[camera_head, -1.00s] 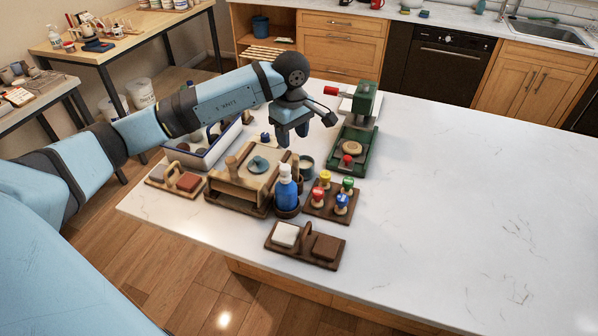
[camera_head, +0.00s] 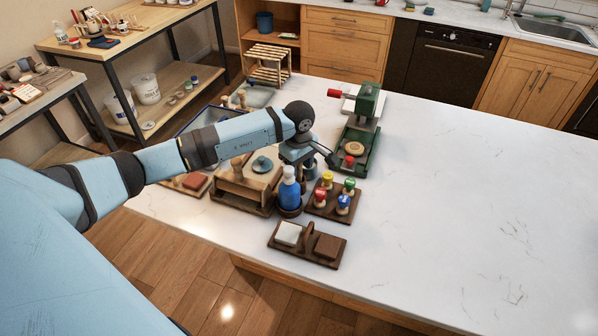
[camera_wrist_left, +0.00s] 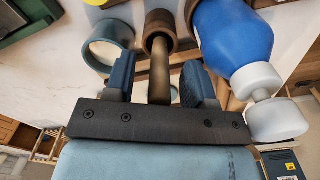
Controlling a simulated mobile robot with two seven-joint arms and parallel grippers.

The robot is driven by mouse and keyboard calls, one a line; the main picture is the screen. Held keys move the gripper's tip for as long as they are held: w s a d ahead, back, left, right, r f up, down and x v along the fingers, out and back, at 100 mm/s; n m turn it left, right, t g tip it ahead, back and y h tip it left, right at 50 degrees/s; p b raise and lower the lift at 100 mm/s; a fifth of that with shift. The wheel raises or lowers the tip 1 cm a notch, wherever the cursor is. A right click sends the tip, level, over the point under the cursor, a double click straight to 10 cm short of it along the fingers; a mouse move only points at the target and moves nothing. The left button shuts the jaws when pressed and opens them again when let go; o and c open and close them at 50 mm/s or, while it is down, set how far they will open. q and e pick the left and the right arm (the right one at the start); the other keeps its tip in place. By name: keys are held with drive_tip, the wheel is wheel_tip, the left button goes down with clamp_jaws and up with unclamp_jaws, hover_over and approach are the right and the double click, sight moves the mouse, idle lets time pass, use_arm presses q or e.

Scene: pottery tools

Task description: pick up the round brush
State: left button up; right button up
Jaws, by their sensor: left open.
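In the left wrist view a slim wooden handle (camera_wrist_left: 159,78) sticks out of a round brown holder (camera_wrist_left: 160,22), between my two blue fingers. It may be the round brush; its brush end is hidden. My left gripper (camera_wrist_left: 158,86) is open, one finger on each side of the handle, with gaps visible. In the head view my left gripper (camera_head: 297,162) is low behind the blue bottle (camera_head: 289,192), and the handle is hidden there. My right gripper is not in view.
The blue bottle is close on one side of the fingers, and a teal cup (camera_wrist_left: 108,48) on the other. A stamp rack (camera_head: 330,212), a wooden box (camera_head: 240,192) and a green press (camera_head: 356,140) stand nearby. The counter's right side (camera_head: 470,210) is clear.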

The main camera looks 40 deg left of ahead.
use_arm(q)
drive_tip(key=shift+c, duration=0.5)
drive_tip(key=c, duration=0.7)
drive_tip(key=shift+c, duration=0.2)
drive_tip(key=shift+r, duration=0.2)
wheel_tip(320, 180, up, 27)
drive_tip(key=shift+f, duration=0.15)
